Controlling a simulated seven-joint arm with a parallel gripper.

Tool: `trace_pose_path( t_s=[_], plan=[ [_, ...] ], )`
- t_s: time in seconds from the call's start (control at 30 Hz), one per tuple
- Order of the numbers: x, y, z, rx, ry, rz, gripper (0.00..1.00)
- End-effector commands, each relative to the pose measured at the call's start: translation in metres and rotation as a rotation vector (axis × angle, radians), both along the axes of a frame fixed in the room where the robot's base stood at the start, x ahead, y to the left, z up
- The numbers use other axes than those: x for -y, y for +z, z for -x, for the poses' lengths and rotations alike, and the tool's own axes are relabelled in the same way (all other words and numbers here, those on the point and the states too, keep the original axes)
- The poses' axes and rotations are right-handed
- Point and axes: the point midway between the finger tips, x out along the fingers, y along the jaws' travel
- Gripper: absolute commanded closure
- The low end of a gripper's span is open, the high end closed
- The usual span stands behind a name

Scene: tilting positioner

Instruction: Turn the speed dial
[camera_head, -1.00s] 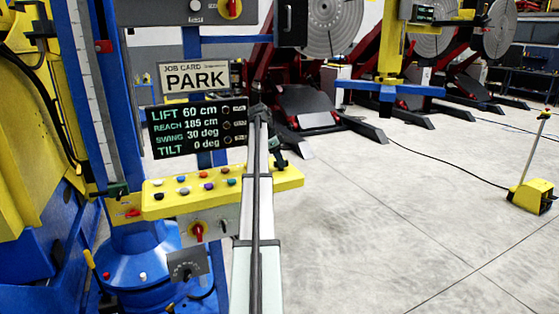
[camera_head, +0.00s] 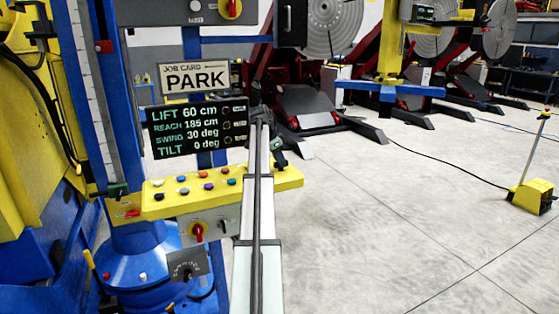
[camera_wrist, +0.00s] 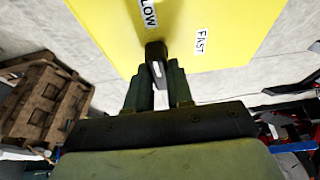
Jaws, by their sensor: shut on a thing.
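The speed dial (camera_wrist: 155,52) is a small black knob with a pale mark, on the yellow panel (camera_wrist: 215,35) between the labels SLOW and FAST in the wrist view. My gripper (camera_wrist: 159,78) is shut on it, with one dark green finger at each side. In the head view, my arm comes down over the right end of the yellow control box (camera_head: 220,186). The dial is hidden there, and only part of my gripper (camera_head: 278,157) shows beside the arm.
A display (camera_head: 197,127) reads LIFT 60 cm, REACH 185 cm, SWING 30 deg, TILT 0 deg. Above it is a PARK job card (camera_head: 194,77). Several buttons and a red knob (camera_head: 197,231) are close by. The floor at right is mostly clear, with a yellow pedal (camera_head: 532,196).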

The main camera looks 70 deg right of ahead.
Motion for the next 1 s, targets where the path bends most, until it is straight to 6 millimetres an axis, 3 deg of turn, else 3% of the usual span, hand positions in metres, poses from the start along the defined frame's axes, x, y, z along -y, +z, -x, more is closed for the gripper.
trace_pose_path(
  t_s=[0.3,0.33,0.6,1.0],
  plan=[
    [-0.001,-0.003,0.0,-0.001,0.011,-0.005,1.0],
    [-0.001,-0.003,0.0,-0.001,0.011,-0.005,0.77],
    [-0.001,-0.002,0.0,-0.001,0.01,-0.003,0.53],
    [-0.003,0.01,-0.004,0.0,0.01,-0.001,0.53]
  ],
)
